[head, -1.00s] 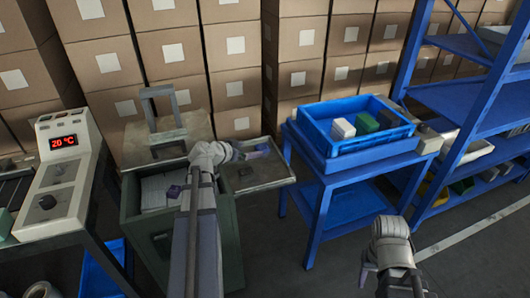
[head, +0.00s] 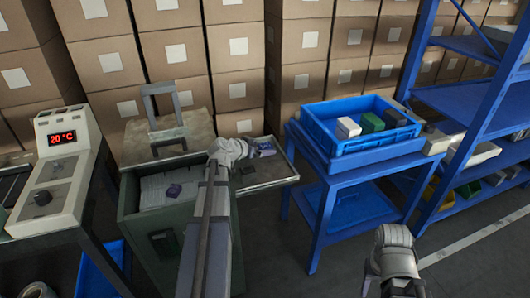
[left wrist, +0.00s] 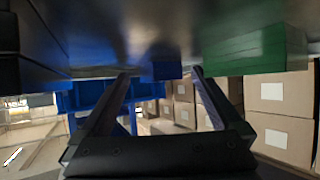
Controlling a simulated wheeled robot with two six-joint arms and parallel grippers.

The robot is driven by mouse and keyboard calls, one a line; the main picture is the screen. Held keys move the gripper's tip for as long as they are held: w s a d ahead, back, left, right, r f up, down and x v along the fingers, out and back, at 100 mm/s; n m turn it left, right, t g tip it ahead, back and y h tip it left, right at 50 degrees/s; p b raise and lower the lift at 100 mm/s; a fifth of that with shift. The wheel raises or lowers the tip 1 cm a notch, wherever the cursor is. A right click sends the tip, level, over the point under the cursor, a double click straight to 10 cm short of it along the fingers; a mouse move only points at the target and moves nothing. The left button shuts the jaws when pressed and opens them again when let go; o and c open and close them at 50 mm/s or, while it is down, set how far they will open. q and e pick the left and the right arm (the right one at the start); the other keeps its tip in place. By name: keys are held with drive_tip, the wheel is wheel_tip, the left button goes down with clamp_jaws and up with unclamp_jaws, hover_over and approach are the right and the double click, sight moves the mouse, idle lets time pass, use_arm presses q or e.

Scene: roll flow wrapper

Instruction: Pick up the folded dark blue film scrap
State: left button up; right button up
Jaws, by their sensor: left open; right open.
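In the left wrist view, a small dark blue piece (left wrist: 167,70), which looks like the folded film scrap, lies on a grey surface just beyond my fingertips, roughly centred between them. My left gripper (left wrist: 160,74) is open with nothing between its fingers. In the head view the left gripper (head: 264,148) is low over the flat metal tray (head: 268,172) beside the cabinet. There I cannot separate the scrap from the bluish fingers. My right gripper (head: 369,276) is open and empty over the floor at the lower right.
A green block (left wrist: 255,50) lies right of the blue piece in the wrist view. A dark piece (head: 247,170) lies on the tray's near side. A blue crate (head: 345,146) stands on the blue table to the right.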

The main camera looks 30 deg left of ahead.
sight(261, 148)
use_arm(q)
drive_tip(key=shift+w, duration=0.15)
drive_tip(key=shift+c, duration=0.2)
clamp_jaws()
idle(0.5)
wheel_tip(261, 148, up, 10)
drive_tip(key=p, duration=1)
